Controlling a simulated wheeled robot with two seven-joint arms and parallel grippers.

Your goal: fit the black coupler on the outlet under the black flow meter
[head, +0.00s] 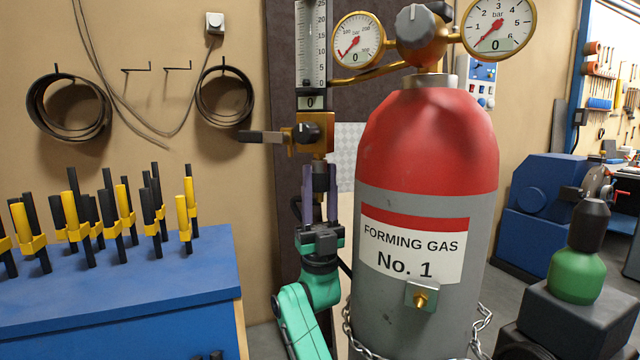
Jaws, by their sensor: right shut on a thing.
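The flow meter (312,45) is an upright scaled tube in a dark frame, left of the gas cylinder. Below it is a brass valve block (316,147) with a black knob and a lever pointing left. My right gripper (320,200) points up from below, shut on the black coupler (320,180). The coupler is upright directly under the block, in line with the outlet. The outlet is mostly hidden, and I cannot tell whether the coupler touches it or is seated. My left gripper is not clearly in view.
The red and grey gas cylinder (430,150), chained low down, stands close on the right of my right arm. Pressure gauges (357,42) sit above it. A blue bench (120,290) with several black and yellow tools is on the left. Coiled hoses (70,107) hang on the wall.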

